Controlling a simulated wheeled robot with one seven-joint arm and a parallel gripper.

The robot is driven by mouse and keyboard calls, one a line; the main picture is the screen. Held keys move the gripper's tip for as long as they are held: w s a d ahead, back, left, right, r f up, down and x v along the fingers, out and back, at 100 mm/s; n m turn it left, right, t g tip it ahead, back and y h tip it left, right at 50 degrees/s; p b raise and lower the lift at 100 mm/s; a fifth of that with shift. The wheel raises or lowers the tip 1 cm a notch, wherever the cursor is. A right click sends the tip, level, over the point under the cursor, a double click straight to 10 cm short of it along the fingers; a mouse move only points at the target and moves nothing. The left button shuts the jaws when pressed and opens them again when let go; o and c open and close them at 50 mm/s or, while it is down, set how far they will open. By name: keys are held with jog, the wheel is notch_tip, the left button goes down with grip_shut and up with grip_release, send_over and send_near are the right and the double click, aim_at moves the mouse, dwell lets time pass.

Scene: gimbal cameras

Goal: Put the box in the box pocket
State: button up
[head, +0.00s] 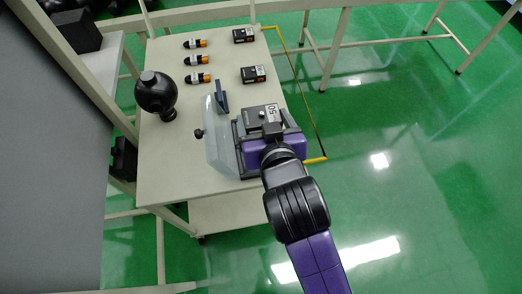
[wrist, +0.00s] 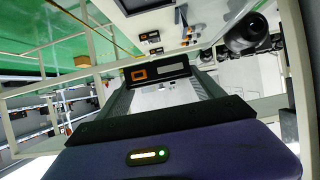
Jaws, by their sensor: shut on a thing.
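My gripper (head: 269,132), a purple body with black fingers, is over the near right part of the table. It is shut on a dark box (head: 257,115) with pale markings on its upper face. In the wrist view, the held box (wrist: 172,72) sits between the fingertips (wrist: 160,84) and shows an orange square. A translucent upright panel (head: 219,140) stands just left of the gripper. Two more black boxes with orange marks, a far one (head: 244,35) and a nearer one (head: 253,74), lie along the table's right side. I cannot make out the box pocket.
A black round gimbal camera (head: 156,93) stands at the table's left edge. Several black-and-orange cylinders (head: 196,60) lie at the back. A small dark upright piece (head: 221,97) stands behind the panel. The pale table (head: 175,150) is bare at front left.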

notch_tip(320, 180, down, 18)
jog(key=shift+r, duration=0.1)
dwell(0.4)
jog(key=shift+f+b, duration=0.25)
jog(key=shift+b, duration=0.05)
jog(key=o, duration=1.2)
jog(key=shift+o, duration=0.2)
jog(key=shift+r, duration=0.15)
jog(key=shift+s+r, duration=0.1)
jog(key=shift+s, duration=0.05)
jog(key=v, duration=1.1)
jog(key=shift+s+r+b, duration=0.2)
jog(key=shift+s+b, duration=0.15)
jog(key=shift+d, duration=0.1)
